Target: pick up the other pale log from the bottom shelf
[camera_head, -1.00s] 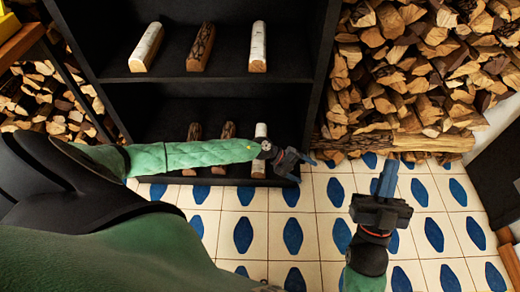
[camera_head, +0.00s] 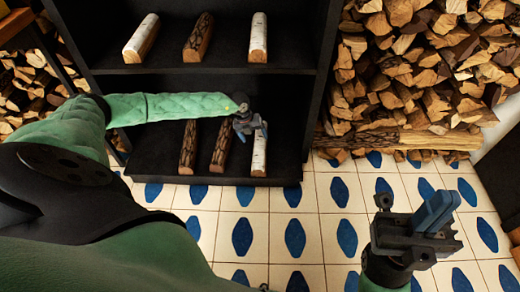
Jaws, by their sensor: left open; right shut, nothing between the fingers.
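A pale log (camera_head: 259,155) lies on the bottom shelf (camera_head: 285,165), the rightmost of three logs there, its cut end toward me. My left gripper (camera_head: 254,133) is open, with its fingers over the far part of this log. The gripper hides the log's back end, and I cannot tell whether it touches. Two brown logs, one at the left (camera_head: 188,147) and one in the middle (camera_head: 221,147), lie beside it. My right gripper (camera_head: 436,212) is shut and empty, above the tiled floor at the lower right.
The upper shelf (camera_head: 225,70) holds a pale log at left (camera_head: 142,40), a brown log (camera_head: 198,38) and a pale log at right (camera_head: 258,38). Stacked firewood (camera_head: 420,75) stands right of the black shelf unit. The tiled floor (camera_head: 300,215) in front is clear.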

